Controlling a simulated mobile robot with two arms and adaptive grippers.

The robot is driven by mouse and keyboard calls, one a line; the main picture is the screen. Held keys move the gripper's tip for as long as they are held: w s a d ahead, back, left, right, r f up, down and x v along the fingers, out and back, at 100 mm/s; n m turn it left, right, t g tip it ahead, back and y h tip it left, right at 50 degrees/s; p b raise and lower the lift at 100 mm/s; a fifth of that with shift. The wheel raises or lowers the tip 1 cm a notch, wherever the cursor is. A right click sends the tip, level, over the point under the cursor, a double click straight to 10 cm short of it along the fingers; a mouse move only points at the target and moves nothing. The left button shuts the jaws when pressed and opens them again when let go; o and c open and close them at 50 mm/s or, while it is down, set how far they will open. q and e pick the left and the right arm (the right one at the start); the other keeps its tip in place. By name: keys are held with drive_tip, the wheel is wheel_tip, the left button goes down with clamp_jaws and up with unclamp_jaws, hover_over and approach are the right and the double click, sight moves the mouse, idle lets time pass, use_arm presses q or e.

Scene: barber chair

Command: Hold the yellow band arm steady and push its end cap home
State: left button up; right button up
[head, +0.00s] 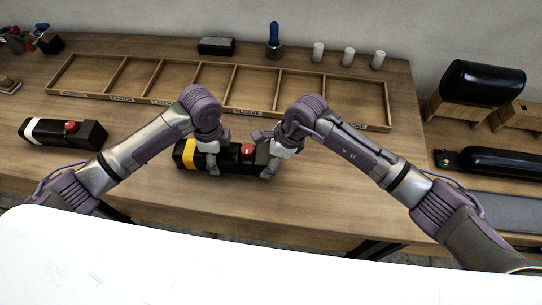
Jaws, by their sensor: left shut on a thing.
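The yellow band arm is a black padded block (232,160) with a yellow band (188,153) near its left end and a red knob (248,150) on top. It lies on the wooden table in the head view. My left gripper (212,160) is shut on the arm just right of the yellow band. My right gripper (268,154) is at the arm's right end, beside the red knob. Its fingers overlap that end, and I cannot tell whether they are open or shut. The end cap cannot be made out clearly; the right gripper covers much of that end.
A wooden compartment tray (150,82) with labels lies behind my grippers. A similar block with a white band (62,132) is at left. A blue-handled tool (274,38), white cylinders (348,57) and a black box (216,46) stand at the back. Black cushions (482,82) are at right.

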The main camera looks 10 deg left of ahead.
drive_tip(key=shift+o, duration=0.8)
drive_tip(key=shift+d, duration=0.1)
drive_tip(key=shift+r, duration=0.1)
drive_tip(key=shift+w+d+r, duration=0.1)
drive_tip(key=shift+d+r, duration=0.05)
drive_tip(key=shift+r, duration=0.15)
drive_tip(key=v, duration=1.1)
drive_tip(key=shift+r, duration=0.1)
use_arm(q)
drive_tip(key=o, duration=1.8)
drive_tip(key=shift+a, duration=0.1)
